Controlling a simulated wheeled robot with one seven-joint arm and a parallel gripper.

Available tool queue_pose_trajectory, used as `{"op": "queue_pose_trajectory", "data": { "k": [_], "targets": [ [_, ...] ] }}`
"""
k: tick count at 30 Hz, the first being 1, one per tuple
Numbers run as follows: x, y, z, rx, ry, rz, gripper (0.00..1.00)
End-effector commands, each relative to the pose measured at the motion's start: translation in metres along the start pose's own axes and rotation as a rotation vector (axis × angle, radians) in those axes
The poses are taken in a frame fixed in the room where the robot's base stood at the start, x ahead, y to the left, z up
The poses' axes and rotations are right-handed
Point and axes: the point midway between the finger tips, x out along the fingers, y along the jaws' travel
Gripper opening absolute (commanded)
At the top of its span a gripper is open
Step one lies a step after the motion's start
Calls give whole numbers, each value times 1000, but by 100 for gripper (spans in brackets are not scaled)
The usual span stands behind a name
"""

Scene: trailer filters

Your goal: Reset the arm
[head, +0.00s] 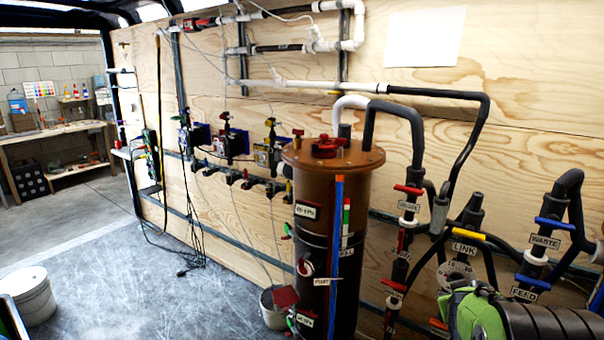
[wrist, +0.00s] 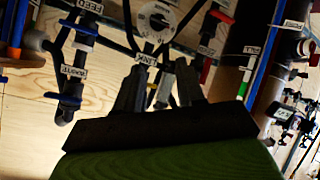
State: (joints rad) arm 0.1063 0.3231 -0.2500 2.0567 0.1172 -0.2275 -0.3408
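My gripper (wrist: 160,82) shows in the wrist view, its two grey fingers standing apart from a dark palm above a green body. Nothing shows held between them. Behind the fingers are a round white dial (wrist: 157,20) and a label reading LINK (wrist: 146,59); the distance to them is hard to tell. In the head view the green and dark ribbed end of my arm (head: 478,316) is at the lower right, in front of the pipework; the fingers cannot be made out there.
A brown filter vessel (head: 325,230) stands left of my arm. Valves with a yellow LINK handle (head: 468,234), a blue WASTE handle (head: 555,223) and a blue FEED handle (head: 532,282) are close behind it. A white bucket (head: 28,295) stands left; grey floor (head: 150,290) is mostly open.

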Motion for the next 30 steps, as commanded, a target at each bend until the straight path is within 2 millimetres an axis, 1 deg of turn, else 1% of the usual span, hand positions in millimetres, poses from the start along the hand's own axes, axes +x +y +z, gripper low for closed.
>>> {"op": "queue_pose_trajectory", "data": {
  "k": [1, 2, 3, 5, 6, 8, 9, 11, 12, 13, 15, 18, 20, 30],
  "targets": [
    [-41, -4, -14, 51, -16, -58, 38],
    [-63, -10, -16, 78, -36, -99, 38],
    [-94, -18, -17, 109, -64, -153, 38],
    [-140, -30, -14, 142, -109, -228, 38],
    [-170, -38, -10, 157, -139, -277, 38],
    [-216, -49, 2, 167, -187, -343, 38],
    [-245, -55, 12, 168, -220, -381, 38],
    [-284, -62, 31, 161, -269, -426, 38],
    [-306, -66, 44, 155, -298, -447, 38],
    [-319, -68, 53, 149, -320, -459, 38],
    [-342, -71, 72, 138, -360, -476, 38],
    [-357, -73, 87, 126, -392, -485, 38],
    [-359, -74, 90, 125, -399, -486, 38],
    [-359, -74, 90, 125, -399, -486, 38]
  ]
}}
